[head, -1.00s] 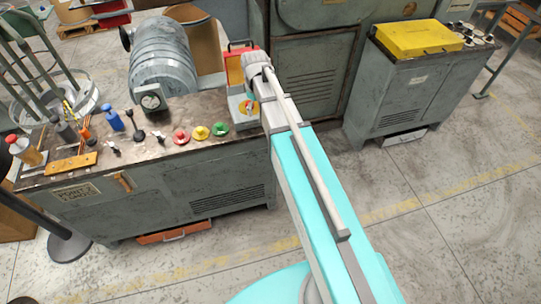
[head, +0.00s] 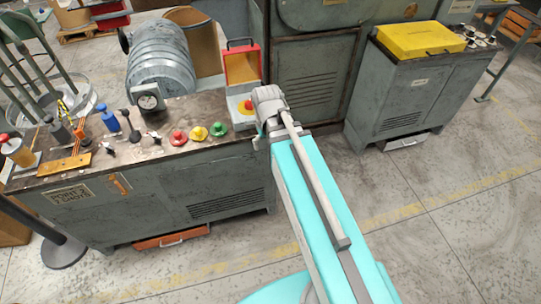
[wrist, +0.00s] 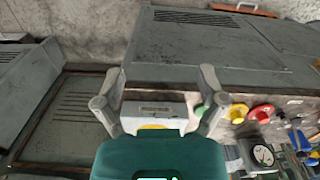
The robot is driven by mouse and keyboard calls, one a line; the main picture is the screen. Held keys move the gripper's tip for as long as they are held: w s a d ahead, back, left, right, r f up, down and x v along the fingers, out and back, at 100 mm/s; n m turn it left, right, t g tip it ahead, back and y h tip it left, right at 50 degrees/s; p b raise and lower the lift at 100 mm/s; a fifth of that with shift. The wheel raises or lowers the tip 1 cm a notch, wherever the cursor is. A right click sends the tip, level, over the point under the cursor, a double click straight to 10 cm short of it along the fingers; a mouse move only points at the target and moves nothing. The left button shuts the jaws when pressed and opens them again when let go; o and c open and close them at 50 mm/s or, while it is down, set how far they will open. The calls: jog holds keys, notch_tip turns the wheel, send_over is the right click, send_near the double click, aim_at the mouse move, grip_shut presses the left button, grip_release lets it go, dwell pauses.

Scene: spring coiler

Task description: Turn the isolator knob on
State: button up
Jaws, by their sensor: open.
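A light grey box (head: 243,120) stands at the right end of the bench, with a red knob on a yellow disc (head: 247,105) on its top; this looks like the isolator knob. I cannot tell its turned position. In the wrist view the box's pale face (wrist: 158,108) lies beyond my open gripper (wrist: 162,78), between its two spread fingers. The yellow disc (wrist: 153,127) shows only as a sliver; my gripper body hides the rest and the knob. In the head view my wrist is just right of the box and the fingers are mostly hidden.
Clear floor lies in front of the bench.

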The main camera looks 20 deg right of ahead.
jog(key=s, duration=0.1)
jog(key=s+f+m, duration=0.1)
jog(key=s, duration=0.1)
jog(key=shift+s+b, duration=0.25)
jog(key=shift+b, duration=0.1)
dwell(1.4)
